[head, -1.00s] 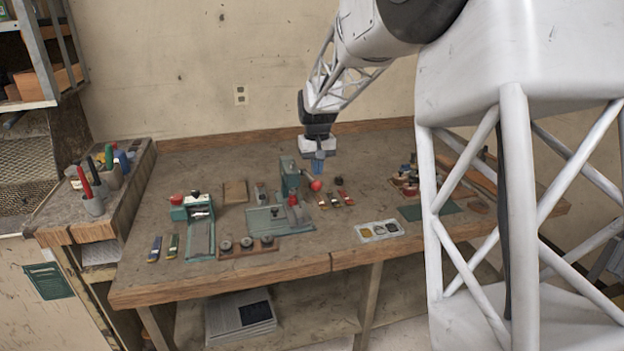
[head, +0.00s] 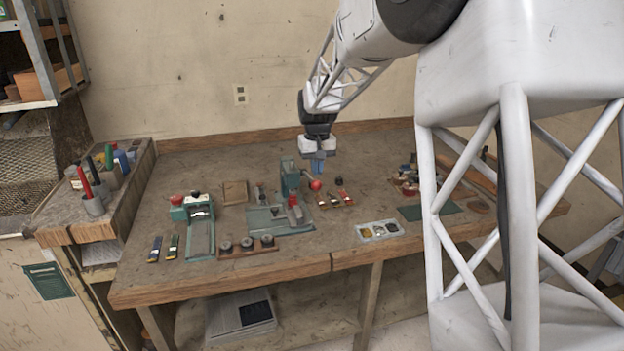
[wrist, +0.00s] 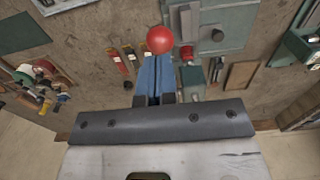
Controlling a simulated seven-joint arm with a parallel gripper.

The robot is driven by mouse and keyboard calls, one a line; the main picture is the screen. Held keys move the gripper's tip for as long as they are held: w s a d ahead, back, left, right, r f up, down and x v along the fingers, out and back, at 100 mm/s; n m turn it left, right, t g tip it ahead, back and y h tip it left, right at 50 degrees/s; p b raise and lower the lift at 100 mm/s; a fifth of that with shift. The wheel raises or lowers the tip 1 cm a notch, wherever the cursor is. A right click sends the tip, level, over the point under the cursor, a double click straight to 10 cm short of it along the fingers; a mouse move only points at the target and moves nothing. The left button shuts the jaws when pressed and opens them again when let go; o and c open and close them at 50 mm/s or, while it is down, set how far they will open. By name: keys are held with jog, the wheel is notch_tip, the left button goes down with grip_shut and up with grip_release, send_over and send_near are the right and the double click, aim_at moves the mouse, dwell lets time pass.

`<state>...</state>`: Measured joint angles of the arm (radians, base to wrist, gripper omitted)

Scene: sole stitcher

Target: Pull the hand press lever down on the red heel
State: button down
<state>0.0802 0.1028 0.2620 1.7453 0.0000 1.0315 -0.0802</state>
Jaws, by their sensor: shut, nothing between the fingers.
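The green hand press (head: 289,176) stands near the middle of the bench, with its lever ending in a red ball knob (head: 315,185). A red heel (head: 292,200) sits on the press's base, below and left of the knob. My gripper (head: 318,170) hangs just above the knob with its blue fingers shut and empty. In the wrist view, the red knob (wrist: 160,40) appears just beyond the fingertips (wrist: 157,62). I cannot tell whether they touch it. The lever's shaft is mostly hidden in the wrist view. The lever appears raised.
A rack of small coloured pieces (head: 336,200) lies right of the press, and a metal tray (head: 380,231) in front. A second green tool (head: 200,230) and a strip of round dark pieces (head: 247,246) lie left. Bare bench (head: 375,165) shows right of my gripper.

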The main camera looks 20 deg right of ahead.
aim_at(317, 181)
jog(key=shift+f, duration=0.3)
dwell(0.4)
jog(key=shift+f, duration=0.7)
jog(key=shift+f, duration=0.75)
jog(key=shift+s+f, duration=0.1)
jog(key=shift+f, duration=1.2)
jog(key=shift+s+f, duration=0.15)
jog(key=shift+f, duration=2.75)
